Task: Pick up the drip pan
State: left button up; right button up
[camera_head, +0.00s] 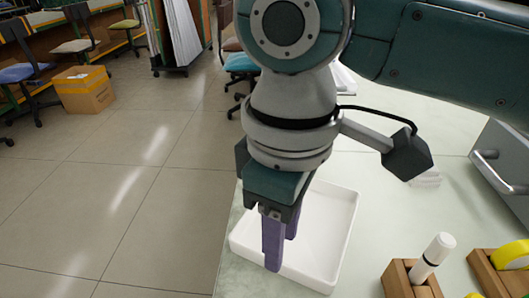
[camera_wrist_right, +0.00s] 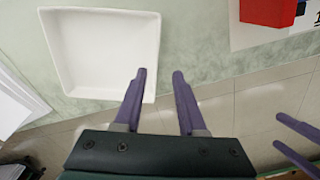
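The drip pan, a white square shallow tray (camera_head: 342,240), lies on the pale green table near its edge. It also shows in the right wrist view (camera_wrist_right: 100,50). My right gripper (camera_head: 281,250) is open and points down at the pan's near wall. In the wrist view its purple fingers (camera_wrist_right: 159,72) stand on either side of one wall, one over the inside and one outside. I cannot tell whether they touch it. My left gripper (camera_wrist_right: 277,131) shows only at the wrist view's right edge, fingers apart and empty, away from the pan.
A grey case with a handle (camera_head: 505,165) is at the right edge. A red object (camera_wrist_right: 268,12) shows in the wrist view. Open floor lies left.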

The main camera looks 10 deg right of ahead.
jog(key=f, duration=0.1)
jog(key=f+b, duration=0.1)
jog(key=f, duration=0.3)
jog(key=shift+w+f, duration=0.2)
jog(key=shift+w, duration=0.15)
jog(key=c, duration=0.5)
grip_shut()
jog(key=shift+r, duration=0.1)
dwell(0.5)
